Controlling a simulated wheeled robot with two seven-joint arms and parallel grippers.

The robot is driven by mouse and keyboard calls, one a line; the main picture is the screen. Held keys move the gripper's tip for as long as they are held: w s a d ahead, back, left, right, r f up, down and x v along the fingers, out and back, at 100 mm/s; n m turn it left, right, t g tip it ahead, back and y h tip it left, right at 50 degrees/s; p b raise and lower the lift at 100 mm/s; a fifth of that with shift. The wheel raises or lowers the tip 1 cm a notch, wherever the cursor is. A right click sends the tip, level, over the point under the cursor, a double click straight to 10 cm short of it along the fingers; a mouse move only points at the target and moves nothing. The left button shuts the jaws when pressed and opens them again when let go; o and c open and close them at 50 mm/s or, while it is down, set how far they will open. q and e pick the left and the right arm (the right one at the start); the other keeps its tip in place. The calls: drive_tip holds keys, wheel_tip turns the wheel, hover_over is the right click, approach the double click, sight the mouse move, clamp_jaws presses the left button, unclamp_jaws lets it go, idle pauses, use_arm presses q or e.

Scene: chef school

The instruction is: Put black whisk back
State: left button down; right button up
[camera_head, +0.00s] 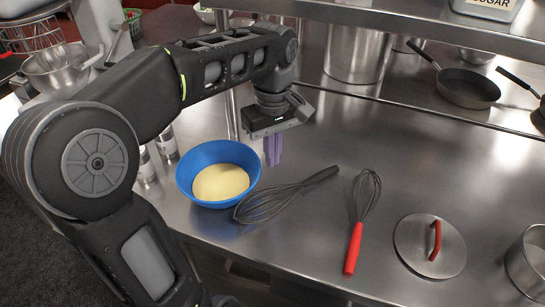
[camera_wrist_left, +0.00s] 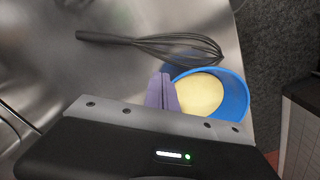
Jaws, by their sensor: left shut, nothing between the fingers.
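The black whisk (camera_head: 283,197) lies on the steel counter, to the right of the blue bowl, its handle pointing to the upper right. It also shows in the left wrist view (camera_wrist_left: 150,42), where its wires pass close by the bowl rim. The blue bowl (camera_head: 185,183) holds a pale yellow mix (camera_head: 221,182). My left gripper (camera_head: 272,160) hangs above the counter, behind the whisk and right of the bowl, its purple fingers pointing down. The fingers are shut and empty, apart from the whisk. My right gripper is in neither view.
A red-handled whisk (camera_head: 357,222) and a lid with a red handle (camera_head: 429,245) lie to the right on the counter. A steel pot (camera_head: 526,262) stands at the right edge. A shelf (camera_head: 410,31) overhangs the back, with pans (camera_head: 465,88) beneath it. Open counter lies right of the gripper.

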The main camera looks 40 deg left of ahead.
sight(290, 191)
use_arm(q)
wheel_tip(290, 191, down, 8)
drive_tip(key=shift+f, duration=0.15)
idle(0.4)
drive_tip(key=shift+s+d+b, duration=0.2)
drive_tip(key=shift+s+d, duration=0.05)
drive_tip(key=shift+d, duration=0.35)
drive_tip(key=shift+s+d+b, duration=0.15)
drive_tip(key=shift+s+d, duration=0.1)
drive_tip(key=shift+d, duration=0.3)
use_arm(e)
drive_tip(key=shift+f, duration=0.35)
